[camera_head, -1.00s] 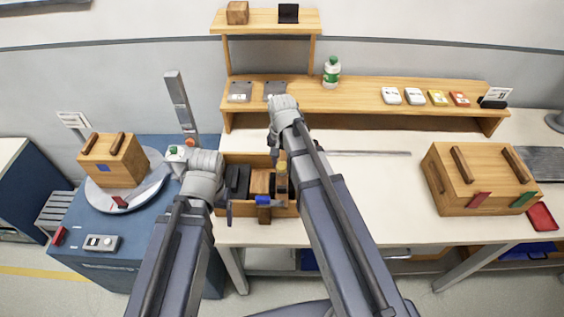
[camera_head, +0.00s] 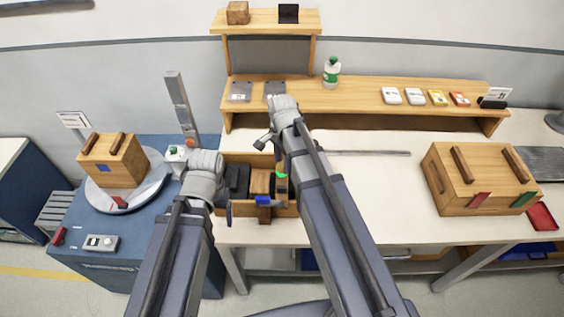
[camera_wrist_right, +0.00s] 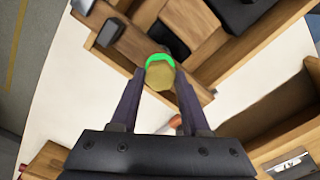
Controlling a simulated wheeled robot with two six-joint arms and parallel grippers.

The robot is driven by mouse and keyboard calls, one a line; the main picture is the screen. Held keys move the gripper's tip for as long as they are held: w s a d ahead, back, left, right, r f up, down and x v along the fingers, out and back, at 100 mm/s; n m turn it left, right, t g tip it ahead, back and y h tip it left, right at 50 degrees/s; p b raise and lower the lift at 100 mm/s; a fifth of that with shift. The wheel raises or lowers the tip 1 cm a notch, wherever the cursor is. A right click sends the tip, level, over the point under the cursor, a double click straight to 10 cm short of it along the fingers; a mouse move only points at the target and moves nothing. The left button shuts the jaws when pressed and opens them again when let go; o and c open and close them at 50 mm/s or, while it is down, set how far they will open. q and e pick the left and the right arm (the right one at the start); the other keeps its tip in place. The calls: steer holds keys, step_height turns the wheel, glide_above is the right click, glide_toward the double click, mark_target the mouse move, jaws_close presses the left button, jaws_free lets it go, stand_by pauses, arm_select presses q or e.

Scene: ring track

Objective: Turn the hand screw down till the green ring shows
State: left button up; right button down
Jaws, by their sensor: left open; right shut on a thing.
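The hand screw (camera_wrist_right: 160,77) is a brass, many-sided knob with a bright green ring (camera_wrist_right: 160,59) showing along its far edge in the right wrist view. In the head view the green ring (camera_head: 282,175) shows beside my right arm, at the wooden fixture (camera_head: 236,157). My right gripper (camera_wrist_right: 160,74) is shut on the hand screw, with one finger on each side of it. In the head view its fingers are mostly hidden by its arm. My left gripper (camera_head: 229,208) is open, at the left edge of the fixture, and its jaws are only partly seen.
The fixture holds dark blocks (camera_head: 238,180) and has a blue piece (camera_head: 263,200) at its front. A lidded wooden box (camera_head: 478,178) stands on the right of the white table (camera_head: 375,200). A shelf with a bottle (camera_head: 331,72) runs behind. The table's middle is clear.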

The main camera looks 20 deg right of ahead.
mark_target(282, 166)
stand_by(0.5)
steer(key=shift+c, duration=1.9)
jaws_free()
step_height(282, 166, up, 8)
steer(key=p, duration=0.8)
steer(key=shift+f, duration=0.1)
steer(key=shift+s+f, duration=0.1)
steer(key=shift+s, duration=0.05)
